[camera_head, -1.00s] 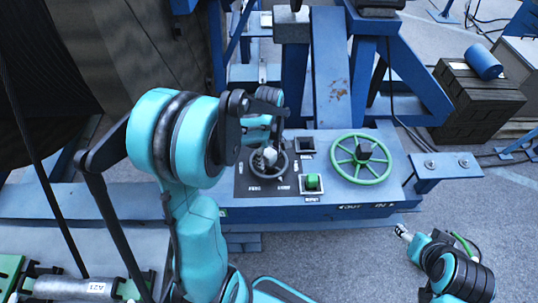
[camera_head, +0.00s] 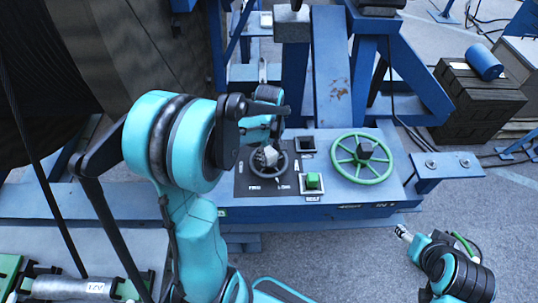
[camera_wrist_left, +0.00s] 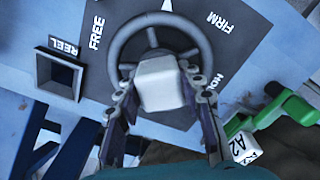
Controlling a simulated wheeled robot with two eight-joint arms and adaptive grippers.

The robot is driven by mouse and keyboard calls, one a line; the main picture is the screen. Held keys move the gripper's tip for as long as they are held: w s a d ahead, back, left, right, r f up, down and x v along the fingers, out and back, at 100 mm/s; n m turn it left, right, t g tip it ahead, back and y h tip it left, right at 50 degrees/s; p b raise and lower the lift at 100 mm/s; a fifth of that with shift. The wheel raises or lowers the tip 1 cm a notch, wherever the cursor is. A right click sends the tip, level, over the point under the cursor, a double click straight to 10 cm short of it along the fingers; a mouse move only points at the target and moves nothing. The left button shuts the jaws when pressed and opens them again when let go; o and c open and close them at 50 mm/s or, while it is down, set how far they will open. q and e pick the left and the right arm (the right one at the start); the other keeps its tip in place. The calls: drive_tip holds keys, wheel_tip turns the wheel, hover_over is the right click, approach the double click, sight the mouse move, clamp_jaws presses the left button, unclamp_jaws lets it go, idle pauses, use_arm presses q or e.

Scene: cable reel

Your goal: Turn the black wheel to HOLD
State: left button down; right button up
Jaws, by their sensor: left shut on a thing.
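The black wheel (camera_head: 284,168) is on a dark panel (camera_head: 244,184) of the blue bench. In the left wrist view its dark rim (camera_wrist_left: 205,48) surrounds a pale block-like hub (camera_wrist_left: 160,84). My left gripper (camera_head: 268,153) reaches down over the wheel. In the wrist view its two fingers (camera_wrist_left: 162,100) are on either side of the hub, shut on it. White words FREE and FIRM and a white pointer show on the panel; another word is partly hidden by the wheel and finger. My right gripper (camera_head: 403,232) is at the lower right, away from the bench.
A green handwheel (camera_head: 337,173) stands right of the panel. Blue frame beams (camera_head: 332,80) rise behind. Dark crates (camera_head: 475,105) are at the right. The grey floor (camera_head: 330,250) in front is clear.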

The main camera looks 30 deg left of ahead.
use_arm(q)
drive_tip(key=m+b, duration=0.1)
drive_tip(key=m, duration=0.4)
drive_tip(key=shift+b, duration=0.3)
drive_tip(key=m+b, duration=0.1)
drive_tip(key=m, duration=0.4)
drive_tip(key=shift+m, duration=0.4)
drive_tip(key=m+b, duration=0.1)
drive_tip(key=m, duration=0.4)
drive_tip(key=shift+m, duration=0.3)
drive_tip(key=m, duration=0.5)
drive_tip(key=shift+a, duration=0.1)
drive_tip(key=shift+m+b, duration=0.3)
drive_tip(key=shift+m, duration=0.1)
drive_tip(key=c, duration=1)
unclamp_jaws()
drive_tip(key=shift+o, duration=0.2)
drive_tip(key=shift+r, duration=0.15)
wheel_tip(320, 180, up, 12)
